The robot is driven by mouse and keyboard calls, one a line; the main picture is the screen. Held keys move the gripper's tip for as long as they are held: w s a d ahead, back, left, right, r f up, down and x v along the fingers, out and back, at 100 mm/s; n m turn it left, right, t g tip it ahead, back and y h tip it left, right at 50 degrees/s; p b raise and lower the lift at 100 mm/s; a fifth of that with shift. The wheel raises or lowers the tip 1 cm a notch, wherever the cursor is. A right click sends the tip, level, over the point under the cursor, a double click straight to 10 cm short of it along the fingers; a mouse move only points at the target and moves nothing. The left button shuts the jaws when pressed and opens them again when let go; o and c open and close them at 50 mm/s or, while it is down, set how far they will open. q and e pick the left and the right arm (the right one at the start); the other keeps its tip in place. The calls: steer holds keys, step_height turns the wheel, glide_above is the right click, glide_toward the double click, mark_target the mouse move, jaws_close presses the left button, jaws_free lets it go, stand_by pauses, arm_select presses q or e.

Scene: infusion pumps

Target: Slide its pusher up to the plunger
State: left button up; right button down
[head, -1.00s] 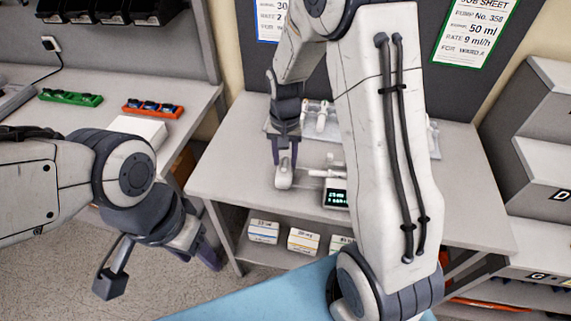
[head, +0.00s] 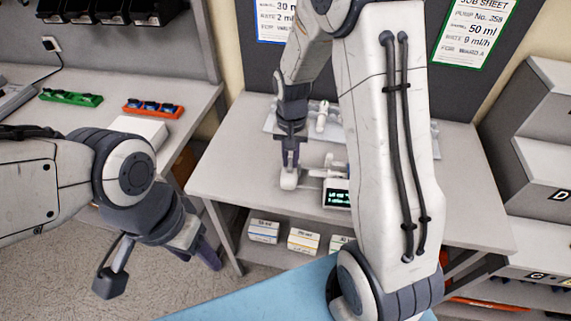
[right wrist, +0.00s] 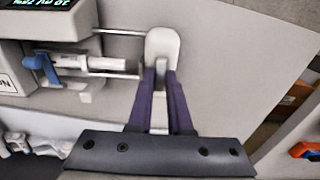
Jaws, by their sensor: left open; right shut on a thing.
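The infusion pump stands on the table; its lit screen (head: 337,197) shows in the head view, and its grey body (right wrist: 20,70) is at left in the right wrist view. A white syringe with a plunger (right wrist: 106,64) lies in it, beside a blue clamp (right wrist: 42,69). The pusher (right wrist: 163,44) is a pale rounded block on rods, also in the head view (head: 289,181). My right gripper (right wrist: 160,75) is shut on the pusher's stem. A small gap appears between plunger end and pusher. My left gripper (head: 208,254) is open and empty, away from the pump.
A tray (head: 268,124) with more syringes lies behind the pump, partly hidden by my right arm. Labelled boxes (head: 303,241) sit on the shelf below. Green (head: 70,97) and orange (head: 153,108) racks are on the left bench. The table left of the pusher is clear.

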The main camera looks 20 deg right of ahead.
steer(key=shift+s+d, duration=0.35)
steer(key=shift+d, duration=0.25)
steer(key=shift+s+d, duration=0.15)
steer(key=shift+d, duration=0.1)
stand_by(0.4)
steer(key=c, duration=0.9)
jaws_free()
step_height(320, 180, up, 7)
steer(key=p, duration=0.6)
steer(key=shift+p, duration=0.35)
